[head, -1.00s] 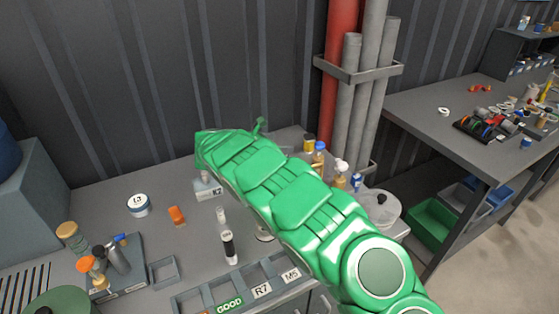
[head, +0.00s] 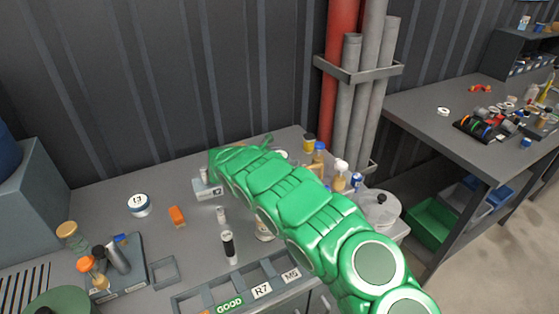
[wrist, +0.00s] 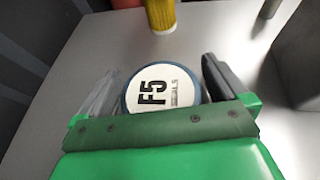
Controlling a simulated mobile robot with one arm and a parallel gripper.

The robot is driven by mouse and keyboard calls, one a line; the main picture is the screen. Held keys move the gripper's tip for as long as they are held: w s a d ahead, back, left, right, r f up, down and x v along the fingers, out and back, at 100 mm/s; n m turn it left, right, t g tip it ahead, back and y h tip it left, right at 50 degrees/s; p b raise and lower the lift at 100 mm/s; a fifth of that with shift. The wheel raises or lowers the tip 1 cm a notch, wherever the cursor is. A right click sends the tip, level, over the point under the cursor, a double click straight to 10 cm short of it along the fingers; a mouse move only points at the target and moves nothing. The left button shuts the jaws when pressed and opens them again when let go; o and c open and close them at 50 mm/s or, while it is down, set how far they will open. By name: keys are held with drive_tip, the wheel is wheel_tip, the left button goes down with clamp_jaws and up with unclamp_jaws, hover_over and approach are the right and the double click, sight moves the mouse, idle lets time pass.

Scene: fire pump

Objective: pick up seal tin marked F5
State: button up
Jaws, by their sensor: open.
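The seal tin marked F5 (wrist: 163,88) shows in the wrist view as a round blue tin with a white lid, black F5 and small "SEALS" lettering. My gripper (wrist: 160,82) is open, with one finger on each side of the tin. The tin's near edge is cut off by the green gripper body. I cannot tell whether either finger touches it. In the head view my green arm covers the gripper, and I cannot make out the F5 tin there.
A yellow container (wrist: 161,14) stands just beyond the tin. Another round white-lidded tin (head: 138,203) sits at the left of the bench. A dark-banded bottle (head: 228,247) and a labelled tray (head: 213,290) are in front. Pipes (head: 352,100) rise behind.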

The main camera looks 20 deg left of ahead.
sight(283, 154)
drive_tip(key=c, duration=1.1)
drive_tip(key=shift+r, duration=0.1)
drive_tip(key=shift+r, duration=0.2)
wheel_tip(283, 154, up, 3)
drive_tip(key=shift+s+d, duration=0.1)
drive_tip(key=shift+s, duration=0.05)
drive_tip(key=shift+s+d+r, duration=1)
drive_tip(key=shift+s+r, duration=0.55)
drive_tip(key=shift+s, duration=0.5)
drive_tip(key=shift+s+d+r, duration=1.05)
drive_tip(key=shift+s+r, duration=0.55)
drive_tip(key=shift+s, duration=0.4)
drive_tip(key=shift+s+d+r, duration=1)
drive_tip(key=shift+s+r, duration=0.55)
drive_tip(key=shift+s, duration=0.5)
